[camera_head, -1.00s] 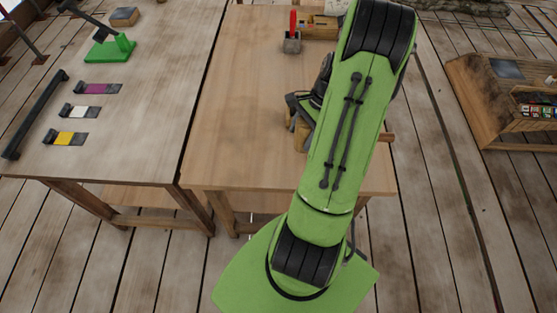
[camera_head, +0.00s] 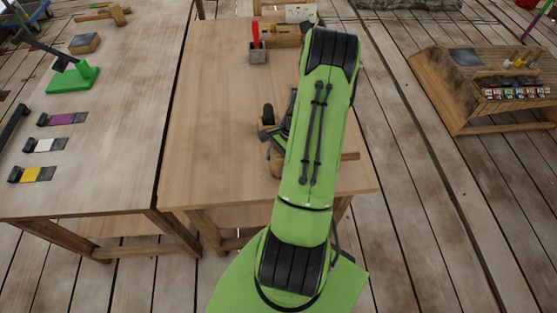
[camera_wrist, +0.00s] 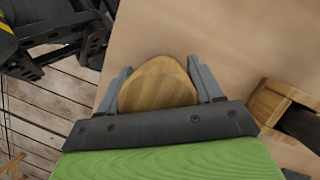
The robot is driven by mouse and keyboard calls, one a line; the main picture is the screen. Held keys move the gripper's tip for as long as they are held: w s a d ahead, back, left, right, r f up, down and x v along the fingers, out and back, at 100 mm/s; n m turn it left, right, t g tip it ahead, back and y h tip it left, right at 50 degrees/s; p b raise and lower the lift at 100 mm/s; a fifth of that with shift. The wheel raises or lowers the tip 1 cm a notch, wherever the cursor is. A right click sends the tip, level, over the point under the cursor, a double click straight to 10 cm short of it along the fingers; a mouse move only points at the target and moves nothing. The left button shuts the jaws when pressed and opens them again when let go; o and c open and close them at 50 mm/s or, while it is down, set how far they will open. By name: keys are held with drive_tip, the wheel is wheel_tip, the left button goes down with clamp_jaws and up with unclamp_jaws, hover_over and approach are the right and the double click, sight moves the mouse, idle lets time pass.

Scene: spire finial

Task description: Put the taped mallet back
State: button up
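My gripper (camera_wrist: 158,68) shows in the wrist view with its two grey fingers close against both sides of a rounded wooden piece, which looks like the end of the mallet head (camera_wrist: 158,88). The gripper looks shut on it. In the head view, a wooden end of the mallet (camera_head: 277,163) shows left of my arm, over the front part of the middle table, and a wooden handle end sticks out to the right. My arm hides the middle of the mallet. No tape shows. I cannot tell whether the mallet touches the table.
The middle table (camera_head: 215,130) is largely bare on its left. A grey block with a red-handled tool (camera_head: 258,54) stands at its back. The left table holds magenta, white (camera_head: 45,145) and yellow pieces, a green stand (camera_head: 73,78) and another mallet (camera_head: 118,15). A wooden rack (camera_head: 485,85) stands right.

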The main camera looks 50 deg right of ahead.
drive_tip(key=o, duration=0.5)
drive_tip(key=shift+c, duration=0.2)
drive_tip(key=p+v, duration=0.2)
drive_tip(key=v, duration=1)
drive_tip(key=w+a+r+n+h, duration=0.2)
drive_tip(key=w+a+r+n, duration=0.3)
drive_tip(key=a+r, duration=0.3)
drive_tip(key=a+r+n+h, duration=0.2)
drive_tip(key=a+r+n, duration=0.45)
drive_tip(key=a, duration=0.25)
drive_tip(key=s+a+r+n+t, duration=0.2)
drive_tip(key=s+a+r+n, duration=0.1)
drive_tip(key=s+a+n, duration=0.1)
drive_tip(key=s+a+r+n+t, duration=0.2)
drive_tip(key=s+a+n, duration=0.3)
drive_tip(key=a, duration=0.4)
drive_tip(key=shift+r+n, duration=0.45)
drive_tip(key=shift+s+a, duration=0.1)
drive_tip(key=shift+s, duration=0.05)
